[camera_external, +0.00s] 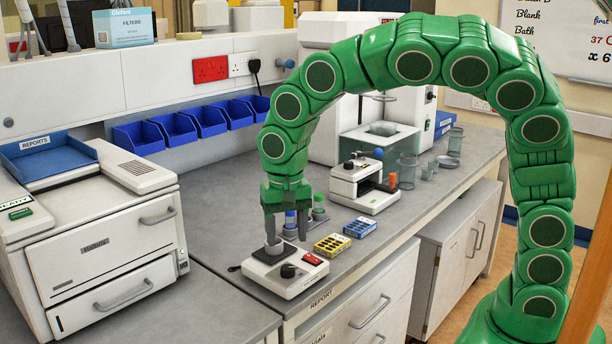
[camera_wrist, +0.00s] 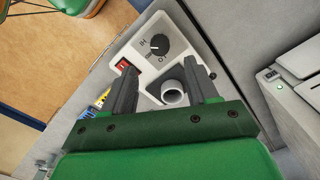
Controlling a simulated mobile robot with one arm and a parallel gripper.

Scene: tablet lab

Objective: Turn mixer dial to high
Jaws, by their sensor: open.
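The mixer (camera_external: 284,274) is a small white box at the front edge of the grey bench. Its black dial (camera_external: 288,271) sits on the front part of its top, beside a red switch (camera_external: 313,258). In the wrist view the dial (camera_wrist: 159,44) has a white pointer mark and lettering around it; the setting is too small to read surely. A white cup (camera_wrist: 172,92) stands on the mixer behind the dial. My gripper (camera_external: 287,236) is open, pointing down above the cup end of the mixer. In the wrist view its dark fingers (camera_wrist: 163,82) stand either side of the cup, apart from the dial.
Yellow (camera_external: 332,244) and blue (camera_external: 360,227) small boxes lie right of the mixer. A white instrument (camera_external: 365,186) stands behind them. A large white printer-like machine (camera_external: 100,240) fills the left. The bench (camera_external: 210,300) is clear left of the mixer.

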